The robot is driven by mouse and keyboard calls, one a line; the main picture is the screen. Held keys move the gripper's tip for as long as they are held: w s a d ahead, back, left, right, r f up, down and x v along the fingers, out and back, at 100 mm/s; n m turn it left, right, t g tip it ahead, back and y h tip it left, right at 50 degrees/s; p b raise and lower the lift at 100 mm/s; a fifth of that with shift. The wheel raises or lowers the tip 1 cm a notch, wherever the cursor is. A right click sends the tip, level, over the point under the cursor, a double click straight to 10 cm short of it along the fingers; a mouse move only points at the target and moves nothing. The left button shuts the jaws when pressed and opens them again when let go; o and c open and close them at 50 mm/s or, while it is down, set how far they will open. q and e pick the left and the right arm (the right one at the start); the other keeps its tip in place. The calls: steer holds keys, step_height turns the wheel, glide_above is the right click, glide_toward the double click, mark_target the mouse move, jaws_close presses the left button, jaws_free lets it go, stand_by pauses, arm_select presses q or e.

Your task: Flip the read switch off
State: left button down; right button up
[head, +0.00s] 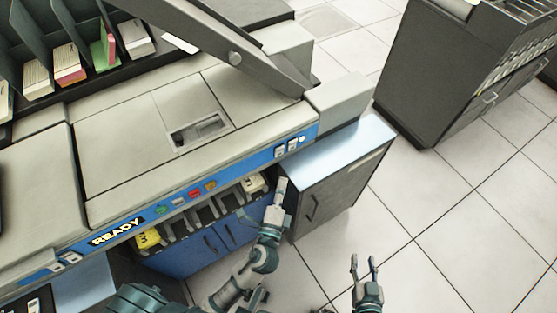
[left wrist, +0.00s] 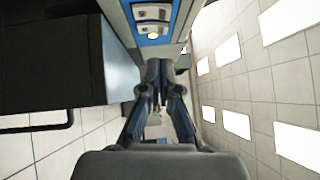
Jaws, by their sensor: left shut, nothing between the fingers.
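Two white rocker switches (head: 286,148) sit at the right end of the machine's blue front panel, beside a round white light. Their labels are too small to read, so I cannot tell which is the read switch. The same switches (left wrist: 152,13) show at the top of the left wrist view, ahead of my fingers. My left gripper (head: 282,184) is shut and empty, just below the panel's right end and apart from the switches. Its fingers (left wrist: 155,85) meet in the left wrist view. My right gripper (head: 363,262) is open and empty, low over the floor.
The panel has a READY display (head: 117,231) and coloured buttons (head: 195,193). Card bins (head: 205,214) lie beneath it. A grey cabinet (head: 335,180) stands right of my left gripper. Another dark cabinet (head: 430,80) stands behind. Floor at right is clear.

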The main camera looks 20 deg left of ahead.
mark_target(281, 151)
arm_select(q)
steer(key=shift+w+a+r, duration=0.15)
steer(key=shift+w+a, duration=0.45)
steer(key=shift+w, duration=0.6)
steer(key=shift+w+a+r, duration=0.15)
steer(key=shift+w+a, duration=0.45)
steer(key=shift+w, duration=0.55)
steer(key=shift+w+a+r, duration=0.15)
steer(key=shift+w+a, duration=0.45)
steer(key=shift+w, duration=0.6)
arm_select(e)
steer(key=shift+w, duration=0.1)
arm_select(q)
steer(key=shift+w+a+r+p, duration=0.15)
steer(key=shift+r+p, duration=0.25)
steer(key=shift+p, duration=0.5)
steer(key=shift+f+g, duration=0.3)
arm_select(e)
steer(key=s+f+g, duration=0.1)
steer(key=s+d+f+g, duration=0.1)
steer(key=s+f+g, duration=0.1)
steer(key=shift+s+d+f+h, duration=0.2)
steer(key=shift+d+h, duration=0.1)
steer(key=shift+h, duration=0.1)
